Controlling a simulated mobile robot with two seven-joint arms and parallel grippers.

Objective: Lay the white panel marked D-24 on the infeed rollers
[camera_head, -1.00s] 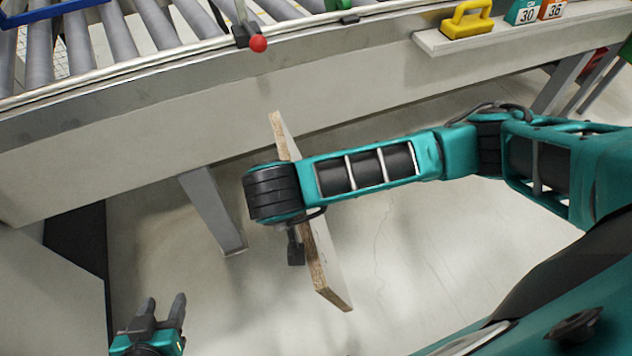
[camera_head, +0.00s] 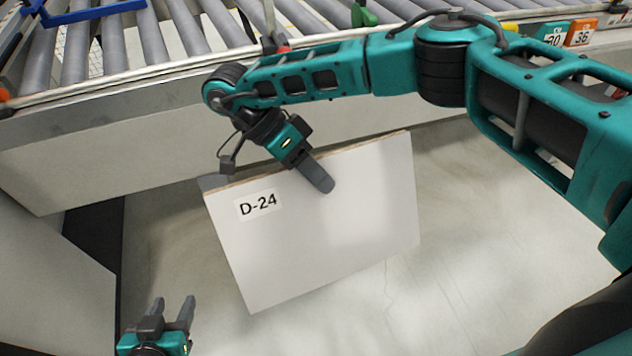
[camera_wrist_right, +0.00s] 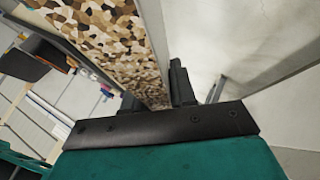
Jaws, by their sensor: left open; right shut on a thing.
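The white panel marked D-24 (camera_head: 340,235) hangs below and in front of the roller conveyor in the head view, its labelled face turned to me. My right gripper (camera_head: 318,178) is shut on its upper edge, with one finger across the white face. In the right wrist view the panel's speckled chipboard edge (camera_wrist_right: 105,35) runs between the fingers of my right gripper (camera_wrist_right: 155,88). The infeed rollers (camera_head: 145,38) lie at the top left, above and beyond the panel. My left gripper (camera_head: 172,310) is open and empty at the lower left, apart from the panel.
The conveyor's metal side rail (camera_head: 110,100) runs between the panel and the rollers. A blue frame (camera_head: 95,12) and a green part (camera_head: 362,15) stand on the conveyor. Number blocks (camera_head: 580,33) sit at the upper right. Open floor lies below.

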